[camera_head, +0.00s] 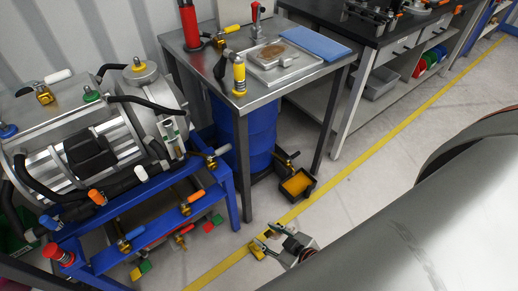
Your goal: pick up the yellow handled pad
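My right gripper (263,242) is low in the picture, in front of the table and over the yellow floor line. Its fingers look apart, with nothing seen between them. It is well apart from the yellow handle. My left gripper is not in view.
The metal table also holds a red cylinder (189,25), a metal tray (280,62) with a brown patch, and a blue slab (314,44). The drive unit (95,150) on a blue frame stands left. A blue drum (258,130) is below the table. Open floor (375,150) lies right.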

